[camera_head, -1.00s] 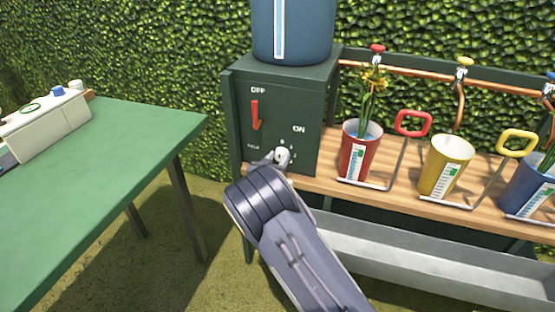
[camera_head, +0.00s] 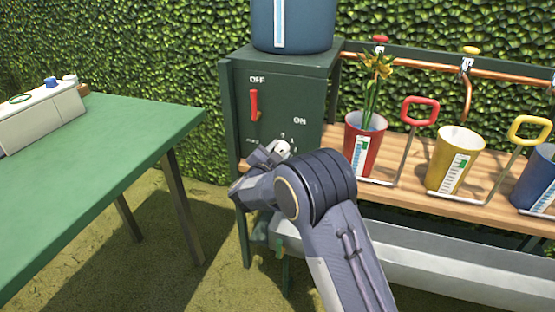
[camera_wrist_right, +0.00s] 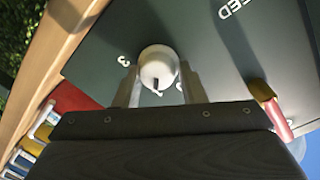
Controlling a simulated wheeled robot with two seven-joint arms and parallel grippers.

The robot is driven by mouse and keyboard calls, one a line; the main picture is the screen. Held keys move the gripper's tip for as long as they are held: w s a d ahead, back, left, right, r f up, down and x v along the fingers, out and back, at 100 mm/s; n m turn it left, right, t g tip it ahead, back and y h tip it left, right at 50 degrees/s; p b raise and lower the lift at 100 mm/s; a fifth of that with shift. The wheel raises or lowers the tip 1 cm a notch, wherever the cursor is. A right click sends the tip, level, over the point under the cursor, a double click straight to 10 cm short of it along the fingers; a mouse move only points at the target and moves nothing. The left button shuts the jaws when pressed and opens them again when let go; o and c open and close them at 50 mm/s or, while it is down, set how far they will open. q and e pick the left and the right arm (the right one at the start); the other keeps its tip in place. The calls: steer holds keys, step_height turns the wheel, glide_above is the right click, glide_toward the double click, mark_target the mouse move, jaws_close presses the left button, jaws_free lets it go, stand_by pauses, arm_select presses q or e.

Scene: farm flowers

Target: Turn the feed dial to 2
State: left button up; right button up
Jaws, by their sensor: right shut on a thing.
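The feed dial (camera_wrist_right: 158,68) is a round white knob with a dark pointer mark, on the front of a dark green box (camera_head: 285,90). In the right wrist view a "3" shows to its left and the word FEED is at the upper right; other numbers are partly hidden. My right gripper (camera_wrist_right: 158,85) is shut on the dial, one finger on each side. In the head view the dial (camera_head: 283,147) shows just beyond my right gripper (camera_head: 274,151). My left gripper is not in view.
A red lever (camera_head: 254,105) sits above the dial, between OFF and ON labels. Red (camera_head: 364,150), yellow (camera_head: 456,165) and blue (camera_head: 537,182) pots stand on the wooden shelf to the right. A green table (camera_head: 90,180) is at the left.

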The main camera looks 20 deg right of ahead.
steer(key=m+b, duration=0.4)
steer(key=m, duration=0.1)
steer(key=shift+s+d+f+b, duration=0.1)
steer(key=shift+d+f+b, duration=0.3)
steer(key=shift+r+m+y+b, duration=0.1)
steer(key=shift+m+y+b, duration=0.2)
steer(key=shift+m+b, duration=1.15)
steer(key=o, duration=0.9)
steer(key=shift+o, duration=0.2)
steer(key=shift+a+r, duration=0.1)
